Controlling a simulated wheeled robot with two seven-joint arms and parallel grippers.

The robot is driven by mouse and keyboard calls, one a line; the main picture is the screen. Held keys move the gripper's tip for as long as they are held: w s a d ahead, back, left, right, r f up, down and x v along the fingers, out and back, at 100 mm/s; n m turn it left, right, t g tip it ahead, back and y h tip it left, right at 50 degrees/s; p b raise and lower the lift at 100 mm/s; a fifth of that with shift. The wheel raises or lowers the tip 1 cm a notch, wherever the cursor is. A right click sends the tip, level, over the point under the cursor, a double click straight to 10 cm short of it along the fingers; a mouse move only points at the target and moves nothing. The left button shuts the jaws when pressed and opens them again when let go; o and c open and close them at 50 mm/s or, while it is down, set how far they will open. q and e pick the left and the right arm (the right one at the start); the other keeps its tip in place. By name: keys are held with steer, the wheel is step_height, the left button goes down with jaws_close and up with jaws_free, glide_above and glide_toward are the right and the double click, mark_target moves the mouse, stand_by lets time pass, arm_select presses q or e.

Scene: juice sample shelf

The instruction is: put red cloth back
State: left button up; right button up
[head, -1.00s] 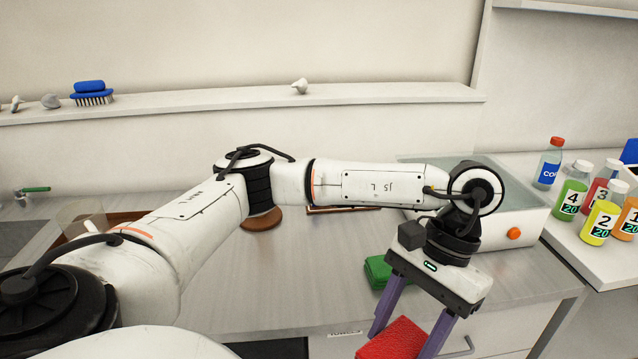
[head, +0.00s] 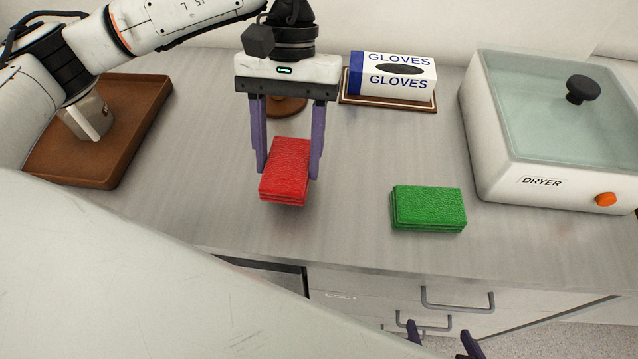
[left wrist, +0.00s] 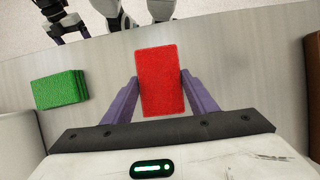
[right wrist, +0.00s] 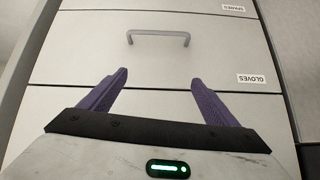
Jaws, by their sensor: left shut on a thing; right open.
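The red cloth (head: 285,170) is a folded block between the purple fingers of my left gripper (head: 288,165). That gripper is shut on it, pointing down over the grey counter. In the left wrist view the red cloth (left wrist: 160,82) lies between both fingers. I cannot tell whether its underside touches the counter. A folded green cloth (head: 428,207) lies on the counter to the right of the red one. My right gripper (head: 443,340) shows only its fingertips at the bottom of the head view. In the right wrist view it (right wrist: 158,88) is open and empty before the drawer fronts.
A box of gloves (head: 393,75) stands on a brown tray at the back. The white dryer (head: 500,165) is at the right. A brown tray (head: 140,130) is at the left. A labelled gloves drawer (right wrist: 100,55) has a grey handle. A dark gap shows below the counter edge (head: 270,264).

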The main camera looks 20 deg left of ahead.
arm_select(q)
steer(key=d+r+n+t+h+b, duration=0.25)
steer(key=d+r+n+t, duration=0.4)
steer(key=n, duration=1.15)
steer(key=shift+g+h, duration=0.35)
steer(key=shift+g, duration=0.1)
steer(key=f, duration=1)
steer(key=shift+s+d+f+p, duration=0.1)
steer(key=shift+s+d+p, duration=0.1)
steer(key=shift+s+p, duration=0.15)
steer(key=shift+f, duration=0.1)
steer(key=o, duration=1)
